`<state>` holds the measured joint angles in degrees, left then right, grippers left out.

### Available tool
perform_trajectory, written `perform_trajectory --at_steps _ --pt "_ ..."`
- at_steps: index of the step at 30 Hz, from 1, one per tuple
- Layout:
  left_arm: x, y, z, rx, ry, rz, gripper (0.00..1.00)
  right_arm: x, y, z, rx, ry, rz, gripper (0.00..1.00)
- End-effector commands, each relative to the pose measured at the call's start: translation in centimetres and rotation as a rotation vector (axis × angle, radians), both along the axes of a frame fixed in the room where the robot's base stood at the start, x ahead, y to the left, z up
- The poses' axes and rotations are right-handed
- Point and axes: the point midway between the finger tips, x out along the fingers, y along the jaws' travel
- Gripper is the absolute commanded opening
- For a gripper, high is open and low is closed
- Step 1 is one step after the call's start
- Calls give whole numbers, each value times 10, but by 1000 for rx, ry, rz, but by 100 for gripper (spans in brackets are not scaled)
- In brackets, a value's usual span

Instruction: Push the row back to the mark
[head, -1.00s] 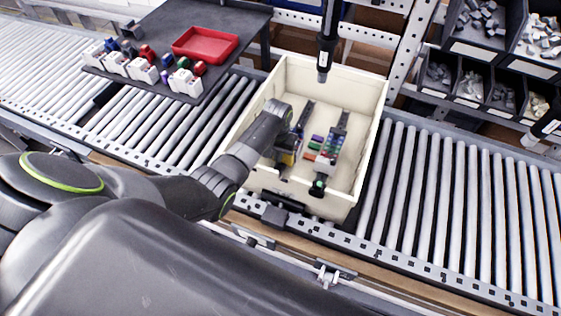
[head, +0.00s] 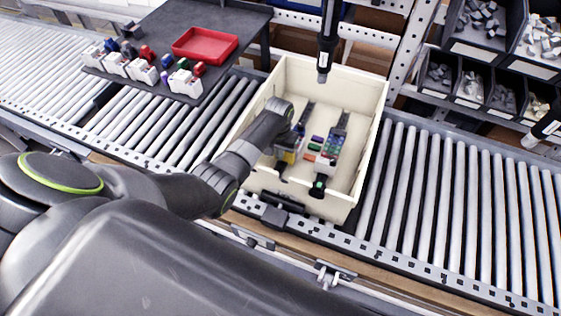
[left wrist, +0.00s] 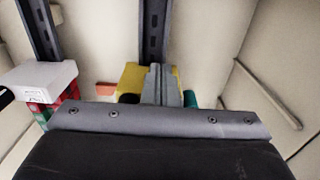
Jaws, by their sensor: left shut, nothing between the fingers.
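My left gripper (head: 287,158) reaches down into the cream crate (head: 367,98), at the left of two dark slotted rails (head: 306,113). In the left wrist view its grey fingers (left wrist: 161,85) are shut, in front of a yellow block (left wrist: 133,76); I cannot tell if they touch it. A teal piece (left wrist: 190,98) shows beside them. Small coloured blocks (head: 315,143) lie between the rails. Others, green and blue (head: 338,131), sit along the right rail. A white block (left wrist: 45,80) stands at the left of the wrist view. I cannot make out a mark.
The crate sits on a roller conveyor (head: 455,210), with bare rollers on both sides. A dark table (head: 245,25) at upper left holds a red tray (head: 205,43) and white holders. Parts bins (head: 478,80) stand at upper right.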

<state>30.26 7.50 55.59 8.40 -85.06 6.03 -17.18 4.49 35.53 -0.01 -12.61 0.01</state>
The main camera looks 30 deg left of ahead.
Motion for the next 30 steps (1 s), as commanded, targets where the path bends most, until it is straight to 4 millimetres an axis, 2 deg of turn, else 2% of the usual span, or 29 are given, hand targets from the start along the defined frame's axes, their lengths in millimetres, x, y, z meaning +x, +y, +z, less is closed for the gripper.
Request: perform_trajectory --at_steps 30 --pt "8 0 1 -1 -5 -1 0 0 -1 -1 -2 1 1 36"
